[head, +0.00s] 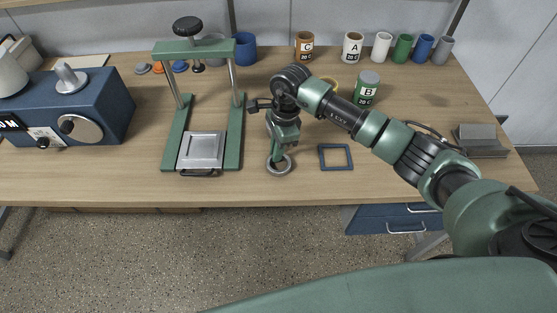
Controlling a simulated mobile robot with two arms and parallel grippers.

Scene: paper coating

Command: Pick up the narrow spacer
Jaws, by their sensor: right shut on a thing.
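A grey metal ring (285,172), which looks like the narrow spacer, is at the front middle of the table. My right gripper (277,160) points down at it, with its green fingers at the ring's far side. The gripper is shut on the ring; I cannot tell whether the ring still touches the table. The wrist hides part of the fingers. My left gripper is out of view.
A green press frame (175,135) with a metal plate (202,150) stands to the left, and a blue square frame (321,158) lies to the right. A blue machine (105,95) is at far left. Cup B (366,90) and several other cups stand behind.

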